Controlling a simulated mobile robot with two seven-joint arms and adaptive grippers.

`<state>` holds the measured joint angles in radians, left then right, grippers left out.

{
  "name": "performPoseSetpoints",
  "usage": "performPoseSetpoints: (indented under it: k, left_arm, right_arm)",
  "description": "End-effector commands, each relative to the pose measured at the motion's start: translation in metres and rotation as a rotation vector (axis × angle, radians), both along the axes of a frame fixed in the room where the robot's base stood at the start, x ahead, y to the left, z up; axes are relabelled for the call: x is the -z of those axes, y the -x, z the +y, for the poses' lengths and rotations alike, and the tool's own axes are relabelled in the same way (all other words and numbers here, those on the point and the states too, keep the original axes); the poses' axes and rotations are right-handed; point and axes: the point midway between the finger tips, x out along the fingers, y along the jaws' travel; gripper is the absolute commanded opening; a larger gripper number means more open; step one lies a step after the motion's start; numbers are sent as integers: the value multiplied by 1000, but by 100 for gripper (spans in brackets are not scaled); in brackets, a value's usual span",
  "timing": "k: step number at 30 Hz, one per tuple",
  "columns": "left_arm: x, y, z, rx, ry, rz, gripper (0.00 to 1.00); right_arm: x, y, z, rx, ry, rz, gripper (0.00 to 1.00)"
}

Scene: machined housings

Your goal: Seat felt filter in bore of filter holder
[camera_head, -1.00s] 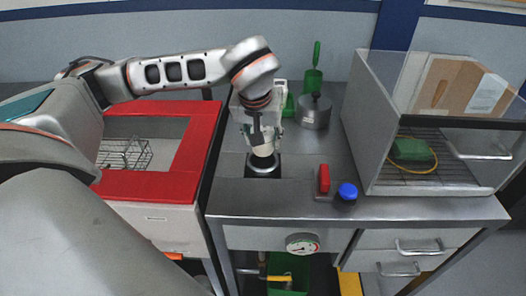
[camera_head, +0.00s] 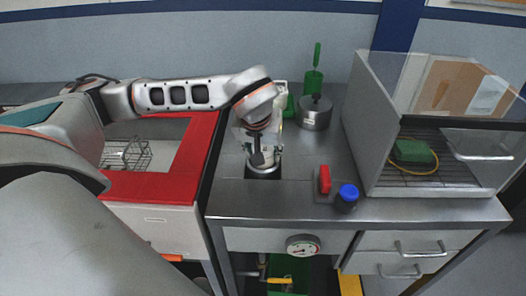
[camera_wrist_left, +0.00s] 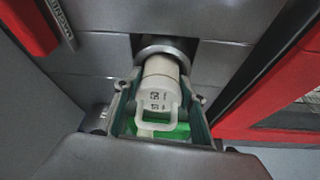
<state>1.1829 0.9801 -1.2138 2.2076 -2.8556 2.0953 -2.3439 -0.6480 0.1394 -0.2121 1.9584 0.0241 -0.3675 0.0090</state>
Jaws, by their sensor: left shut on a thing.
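The felt filter is a pale, off-white cylinder (camera_wrist_left: 160,72) in the wrist view. My left gripper (camera_head: 261,160) is shut on it, with the fingers along its sides (camera_wrist_left: 158,105). The filter holder is a round metal ring on a dark square base (camera_head: 263,173), on the steel bench. It also shows in the wrist view as a metal ring (camera_wrist_left: 166,46) around the filter's far end. The filter's end is at the ring's mouth and seems to reach into it; how deep, I cannot tell. In the head view my gripper hides the filter and much of the holder. My right gripper is not in view.
A red block (camera_head: 324,180) and a blue-capped jar (camera_head: 347,196) stand right of the holder, near the bench's front edge. A metal pot (camera_head: 314,113) is behind. A red-framed basin (camera_head: 140,188) lies left. A glass-fronted cabinet (camera_head: 375,150) stands right.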

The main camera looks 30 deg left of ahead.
Motion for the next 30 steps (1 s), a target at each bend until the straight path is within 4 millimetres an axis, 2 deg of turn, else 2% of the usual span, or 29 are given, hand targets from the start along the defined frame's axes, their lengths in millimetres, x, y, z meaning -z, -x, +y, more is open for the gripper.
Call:
performPoseSetpoints:
  k: [8, 9, 10, 25, 30]
  left_arm:
    - [10, 2, 0, 1, -1, 11, 19]
    - [11, 3, 0, 1, -1, 12, 48]
    - [11, 3, 0, 2, -1, 13, 56]
    - [11, 5, 0, 1, -1, 20, 57]
    - [-3, 4, -1, 0, 0, 15, 57]
  right_arm:
    - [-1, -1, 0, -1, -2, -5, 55]
    - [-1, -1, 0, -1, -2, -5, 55]
    - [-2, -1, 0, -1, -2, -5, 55]
    - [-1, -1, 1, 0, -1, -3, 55]
    - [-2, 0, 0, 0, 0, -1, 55]
